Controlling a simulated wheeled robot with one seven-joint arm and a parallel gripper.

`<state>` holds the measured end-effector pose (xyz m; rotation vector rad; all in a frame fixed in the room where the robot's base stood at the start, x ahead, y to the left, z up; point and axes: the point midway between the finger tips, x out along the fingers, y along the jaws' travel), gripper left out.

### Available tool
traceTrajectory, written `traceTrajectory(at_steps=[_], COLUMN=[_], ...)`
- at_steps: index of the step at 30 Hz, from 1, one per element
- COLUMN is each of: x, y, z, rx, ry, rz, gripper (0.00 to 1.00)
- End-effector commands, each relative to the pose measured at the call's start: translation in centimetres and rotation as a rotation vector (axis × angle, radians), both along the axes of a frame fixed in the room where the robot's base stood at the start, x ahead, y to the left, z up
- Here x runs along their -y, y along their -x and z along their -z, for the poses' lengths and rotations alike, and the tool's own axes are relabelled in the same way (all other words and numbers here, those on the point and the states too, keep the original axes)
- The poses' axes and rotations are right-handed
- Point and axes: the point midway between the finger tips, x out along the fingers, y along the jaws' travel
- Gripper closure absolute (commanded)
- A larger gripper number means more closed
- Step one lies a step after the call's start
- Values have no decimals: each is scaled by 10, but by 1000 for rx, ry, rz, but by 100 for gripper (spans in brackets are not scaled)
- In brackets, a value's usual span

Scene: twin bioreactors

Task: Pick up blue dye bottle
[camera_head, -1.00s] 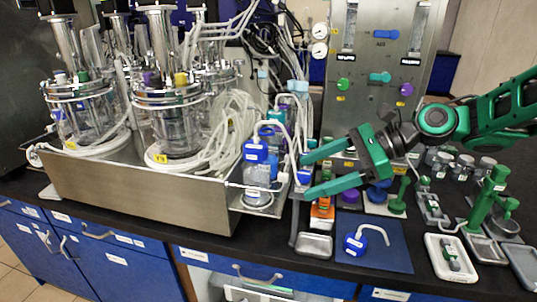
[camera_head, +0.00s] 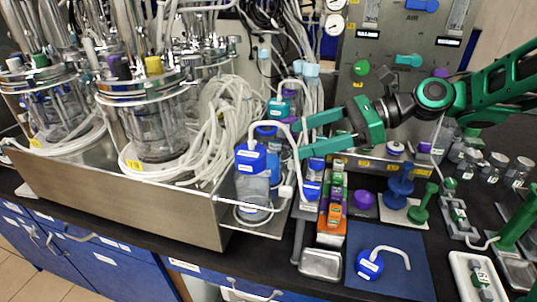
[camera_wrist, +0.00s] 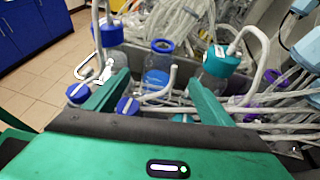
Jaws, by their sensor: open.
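My gripper (camera_head: 302,138) is open and empty, its green fingers pointing left toward a group of bottles beside the steel tray. In the wrist view my gripper (camera_wrist: 158,88) has an open bottle with a blue neck ring and blue liquid (camera_wrist: 157,80) beyond and between its fingertips. A teal-capped bottle (camera_wrist: 220,62) with a white tube stands right of it. Two blue caps (camera_wrist: 128,106) show near the left finger. In the head view a large blue-capped bottle (camera_head: 252,185) stands left of the fingers. I cannot tell for certain which bottle is the blue dye.
Glass bioreactors (camera_head: 150,115) and coiled white tubes fill the steel tray (camera_head: 120,205). A metal control panel (camera_head: 400,70) stands behind.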

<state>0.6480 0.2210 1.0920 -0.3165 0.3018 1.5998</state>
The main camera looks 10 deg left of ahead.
Motion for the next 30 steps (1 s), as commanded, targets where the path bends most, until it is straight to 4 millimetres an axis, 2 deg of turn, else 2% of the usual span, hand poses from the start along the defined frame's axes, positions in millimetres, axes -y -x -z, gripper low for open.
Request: traceTrajectory(at_steps=[6, 14, 21, 25, 30], x=[-32, -49, -79, -87, -89], y=[4, 5, 7, 7, 6], z=[13, 20, 35, 38, 38], rx=[-1, -2, -1, 0, 0], ry=[0, 1, 1, 1, 1], rz=[-8, -9, -10, -9, -8], gripper=[25, 25, 25, 25, 25])
